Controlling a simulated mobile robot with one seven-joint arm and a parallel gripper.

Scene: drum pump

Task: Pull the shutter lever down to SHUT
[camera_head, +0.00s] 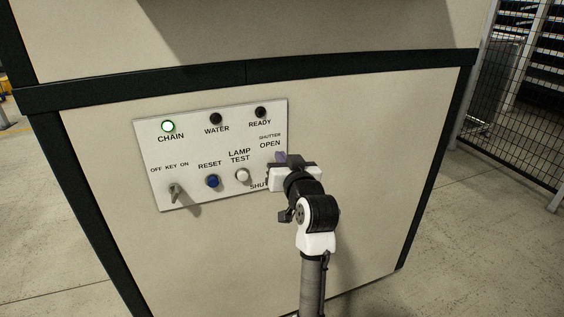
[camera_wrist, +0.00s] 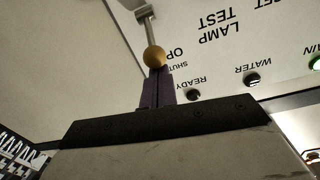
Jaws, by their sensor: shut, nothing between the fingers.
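The shutter lever (camera_wrist: 148,28) shows in the wrist view as a thin metal stem with a round yellow-brown knob (camera_wrist: 154,57). That view is upside down, and the knob lies on the OPEN side, by the SHUTTER OPEN lettering. My gripper (camera_wrist: 157,72) is shut, its dark purple fingers together and empty. Its tips are right at the knob, on the OPEN side of it; I cannot tell whether they touch. In the head view my gripper (camera_head: 281,158) hides the lever and part of the SHUT label (camera_head: 259,186) on the white control panel (camera_head: 205,141).
The panel also carries a key switch (camera_head: 174,192), a blue RESET button (camera_head: 212,181), a white LAMP TEST button (camera_head: 242,175), and a lit green CHAIN lamp (camera_head: 168,126). The WATER (camera_head: 215,118) and READY (camera_head: 260,112) lamps are dark. A mesh fence (camera_head: 490,85) stands at right.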

